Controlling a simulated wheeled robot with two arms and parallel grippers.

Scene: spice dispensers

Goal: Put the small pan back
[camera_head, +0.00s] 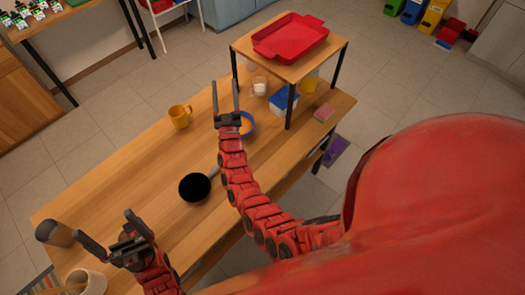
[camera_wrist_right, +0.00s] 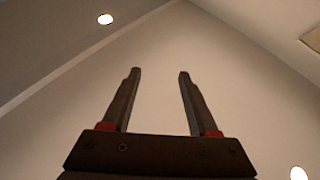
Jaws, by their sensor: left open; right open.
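The small pan (camera_head: 194,188) is black inside and sits on the wooden table (camera_head: 130,180), with its grey handle pointing up and right towards my right arm. My right gripper (camera_head: 225,98) is open and empty, raised above the table beyond the pan. In the right wrist view the open fingers (camera_wrist_right: 158,95) point up at the wall and ceiling, with nothing between them. My left gripper (camera_head: 105,230) is open and empty near the table's left front end, left of the pan and apart from it.
A yellow mug (camera_head: 180,116) stands behind the pan. A blue-rimmed bowl (camera_head: 247,126) is partly hidden by my right gripper. A raised shelf (camera_head: 318,63) holds a red tray (camera_head: 290,37). A dark-topped grinder (camera_head: 55,234) and a light pot (camera_head: 88,281) are at the left end.

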